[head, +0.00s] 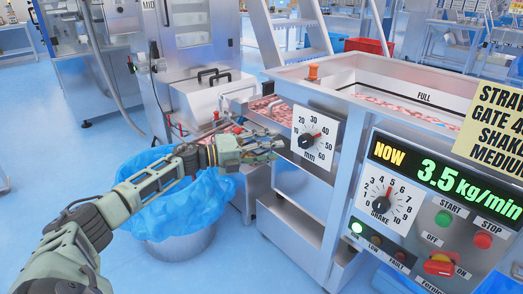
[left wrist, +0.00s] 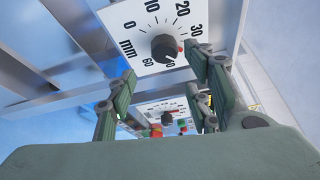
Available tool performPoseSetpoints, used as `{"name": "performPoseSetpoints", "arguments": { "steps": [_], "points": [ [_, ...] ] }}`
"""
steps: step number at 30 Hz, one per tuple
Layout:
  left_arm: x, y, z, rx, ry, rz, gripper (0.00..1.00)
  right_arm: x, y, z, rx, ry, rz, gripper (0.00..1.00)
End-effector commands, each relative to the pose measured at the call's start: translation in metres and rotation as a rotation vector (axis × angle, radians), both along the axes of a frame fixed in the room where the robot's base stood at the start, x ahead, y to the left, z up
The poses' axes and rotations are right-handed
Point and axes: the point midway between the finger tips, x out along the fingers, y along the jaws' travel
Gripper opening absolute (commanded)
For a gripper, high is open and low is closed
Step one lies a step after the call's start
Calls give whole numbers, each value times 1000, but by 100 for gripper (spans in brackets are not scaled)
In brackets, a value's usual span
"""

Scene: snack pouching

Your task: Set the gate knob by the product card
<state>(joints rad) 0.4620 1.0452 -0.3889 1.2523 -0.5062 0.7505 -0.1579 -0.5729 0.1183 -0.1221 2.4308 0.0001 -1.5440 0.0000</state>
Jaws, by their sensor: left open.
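The pointer aims up and right, roughly toward 40. The yellow product card (head: 498,122) is cut off at the right edge; "GATE 4", "SHAKE" and "MEDIUM" are readable. My left gripper (head: 276,147) is open just left of the dial plate. In the left wrist view, the knob (left wrist: 164,47) appears ahead between and beyond the open fingers (left wrist: 163,66). I cannot tell if a finger touches it. My right gripper is out of view.
The panel has a shake knob (head: 381,203), a green display (head: 442,179) reading 3.5 kg/min, and a red switch (head: 439,264). A blue-lined bin (head: 180,205) stands below my left arm. The hopper (head: 343,80) holds pinkish pieces. Open floor lies at left.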

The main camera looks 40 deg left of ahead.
Motion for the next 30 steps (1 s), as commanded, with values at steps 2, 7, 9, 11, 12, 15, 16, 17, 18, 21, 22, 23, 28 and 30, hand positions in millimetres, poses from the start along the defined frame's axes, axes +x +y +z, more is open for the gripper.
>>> {"name": "performPoseSetpoints", "arguments": {
  "steps": [2, 7, 9, 11, 12, 15, 16, 17, 18, 21, 22, 23, 28, 30],
  "points": [
    [-10, 8, -2, 2, 4, 1, 47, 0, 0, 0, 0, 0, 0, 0],
    [-22, 16, 0, 0, 2, -2, 47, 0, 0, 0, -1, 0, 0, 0],
    [-24, 18, 1, 1, 0, -2, 47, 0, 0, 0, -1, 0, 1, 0],
    [-25, 18, 1, 2, -1, -2, 47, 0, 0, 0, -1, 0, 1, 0],
    [-25, 18, 1, 1, 0, -2, 47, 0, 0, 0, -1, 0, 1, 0],
    [-25, 18, 1, 0, -1, -2, 47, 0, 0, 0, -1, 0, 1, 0],
    [-25, 18, 1, 0, -1, -2, 47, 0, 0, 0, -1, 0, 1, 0],
    [-25, 18, 1, 0, -1, -2, 47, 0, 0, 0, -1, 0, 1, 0],
    [-25, 18, 1, 0, -1, -2, 47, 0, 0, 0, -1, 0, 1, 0],
    [-25, 18, 1, 0, -1, -2, 47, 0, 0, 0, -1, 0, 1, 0],
    [-25, 18, 1, 0, -1, -2, 47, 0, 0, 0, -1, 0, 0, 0],
    [-25, 18, 1, 0, -1, -2, 47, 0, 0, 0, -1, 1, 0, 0],
    [-24, 14, -3, -12, 4, 4, 47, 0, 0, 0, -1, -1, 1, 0],
    [-21, 4, -11, -45, 14, 23, 47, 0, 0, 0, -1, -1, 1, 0]
  ]
}}
